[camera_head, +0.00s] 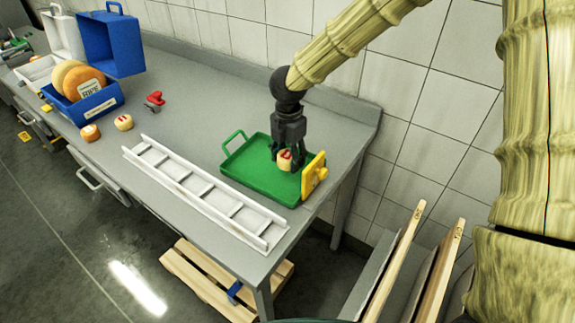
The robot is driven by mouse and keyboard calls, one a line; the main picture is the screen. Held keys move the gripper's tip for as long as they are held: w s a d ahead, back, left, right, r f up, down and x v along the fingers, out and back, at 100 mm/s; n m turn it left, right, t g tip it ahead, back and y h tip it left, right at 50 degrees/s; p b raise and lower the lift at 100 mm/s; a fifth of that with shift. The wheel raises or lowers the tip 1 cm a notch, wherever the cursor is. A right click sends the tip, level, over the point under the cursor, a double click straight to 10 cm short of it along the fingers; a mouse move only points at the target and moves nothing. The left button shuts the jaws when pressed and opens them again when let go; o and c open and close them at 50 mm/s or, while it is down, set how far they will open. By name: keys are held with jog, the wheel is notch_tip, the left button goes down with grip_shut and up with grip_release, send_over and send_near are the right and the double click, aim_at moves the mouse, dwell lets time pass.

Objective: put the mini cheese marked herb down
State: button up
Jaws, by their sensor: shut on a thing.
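My gripper (286,152) points down over the green tray (255,178) at the right end of the steel table. It is shut on a small pale cheese (285,160) with a red mark on it. The writing on this cheese is too small to read. The cheese is at or just above the tray floor; I cannot tell whether it touches. Two other mini cheeses stand on the table at the left: one with an orange side and pale label (90,132), and one pale with a red mark (123,122).
A white divided rack (203,193) lies along the table's front edge. A blue crate (92,105) holds large cheese wheels, and a red object (155,98) lies nearby. The table between crate and tray is mostly clear.

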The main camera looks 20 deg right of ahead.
aim_at(288, 175)
jog(key=shift+s+f, duration=0.15)
jog(key=shift+f, duration=0.6)
notch_tip(288, 175, down, 3)
jog(key=shift+r+p, duration=0.15)
jog(key=shift+p, duration=0.2)
jog(key=o, duration=1.1)
notch_tip(288, 175, up, 12)
jog(key=shift+r+b, duration=0.1)
jog(key=shift+b, duration=0.75)
